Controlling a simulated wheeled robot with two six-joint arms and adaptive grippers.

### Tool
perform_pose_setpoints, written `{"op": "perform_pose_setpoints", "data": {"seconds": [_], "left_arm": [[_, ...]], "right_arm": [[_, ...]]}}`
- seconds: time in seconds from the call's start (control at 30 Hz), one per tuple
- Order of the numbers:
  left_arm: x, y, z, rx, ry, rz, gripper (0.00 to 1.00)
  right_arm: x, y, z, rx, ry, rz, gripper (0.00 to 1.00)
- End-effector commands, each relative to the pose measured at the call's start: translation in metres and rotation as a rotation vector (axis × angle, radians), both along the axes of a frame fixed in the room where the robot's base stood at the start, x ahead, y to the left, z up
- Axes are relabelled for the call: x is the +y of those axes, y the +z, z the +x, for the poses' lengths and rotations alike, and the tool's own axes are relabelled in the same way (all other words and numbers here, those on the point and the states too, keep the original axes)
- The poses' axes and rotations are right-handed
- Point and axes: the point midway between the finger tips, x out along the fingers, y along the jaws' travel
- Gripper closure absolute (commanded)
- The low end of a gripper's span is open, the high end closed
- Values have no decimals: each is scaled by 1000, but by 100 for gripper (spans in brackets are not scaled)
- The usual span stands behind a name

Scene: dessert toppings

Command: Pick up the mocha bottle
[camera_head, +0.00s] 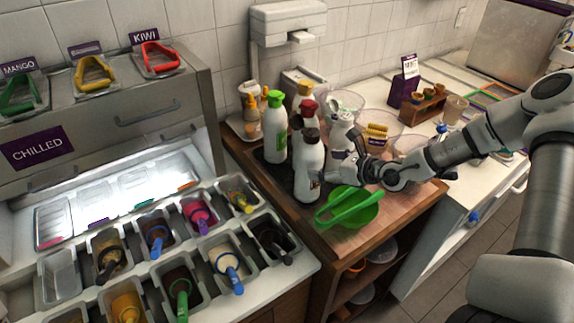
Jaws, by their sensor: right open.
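Several white squeeze bottles stand upright on the dark mat and wooden counter (395,222). A bottle with a dark cap (308,172) is in front. The labels are too small to read, so I cannot tell for sure which is mocha. My right gripper (336,168) is open, just right of the dark-capped bottle, its fingers pointing toward it. I cannot tell whether they touch. My left gripper is not in view.
A green bowl with a green handled tool (350,207) sits below my right gripper. Clear bowls (381,128) stand behind the wrist. A topping station with several tubs and spoons (180,281) is at left. A white dispenser (288,22) hangs on the wall.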

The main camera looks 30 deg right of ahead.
Motion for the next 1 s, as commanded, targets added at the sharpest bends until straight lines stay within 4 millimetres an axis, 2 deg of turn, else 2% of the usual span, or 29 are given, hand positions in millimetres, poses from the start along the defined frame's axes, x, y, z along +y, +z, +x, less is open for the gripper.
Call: {"op": "perform_pose_setpoints", "data": {"seconds": [0.2, 0.37, 0.53, 0.8, 0.87, 0.9, 0.97, 1.0], "left_arm": [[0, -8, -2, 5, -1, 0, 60], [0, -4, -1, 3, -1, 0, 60], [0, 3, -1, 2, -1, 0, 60], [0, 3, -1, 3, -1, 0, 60], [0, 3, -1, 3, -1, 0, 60], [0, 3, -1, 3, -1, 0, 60], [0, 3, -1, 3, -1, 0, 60], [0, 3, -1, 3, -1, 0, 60]], "right_arm": [[8, -11, 18, 2, 5, -5, 0], [15, -17, 33, 5, 11, -7, 0], [22, -28, 58, 4, 9, -7, 0], [24, -31, 64, 2, 5, 0, 0], [24, -31, 64, 2, 5, 0, 18], [24, -31, 64, 2, 5, 0, 32], [24, -31, 64, 2, 5, 0, 53], [24, -31, 63, 3, 5, -1, 56]]}}
